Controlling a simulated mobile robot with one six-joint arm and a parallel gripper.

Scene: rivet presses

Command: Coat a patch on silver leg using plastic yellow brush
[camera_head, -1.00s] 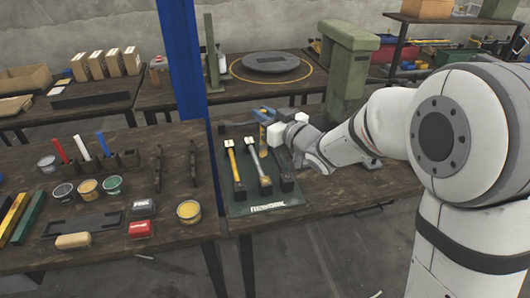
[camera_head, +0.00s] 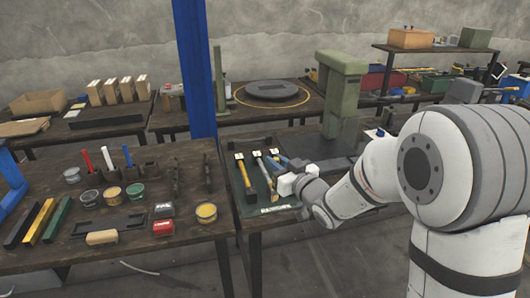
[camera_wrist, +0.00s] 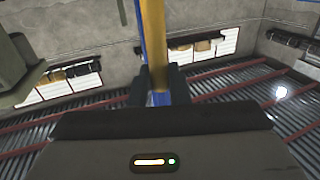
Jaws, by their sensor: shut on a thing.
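My gripper (camera_head: 285,180) is over the right side of the green mat (camera_head: 281,208) in the head view. In the wrist view my gripper (camera_wrist: 156,88) is shut on a yellow bar (camera_wrist: 154,45), which looks like a tool handle. Its bristles or head cannot be made out. A blue piece (camera_head: 281,160) shows just past the gripper in the head view. A yellow-handled tool (camera_head: 243,173) and a grey-handled tool (camera_head: 264,172) lie on the mat, left of the gripper. I cannot pick out a silver leg for certain.
A green press (camera_head: 343,95) stands behind my arm. A blue post (camera_head: 193,70) rises behind the mat.

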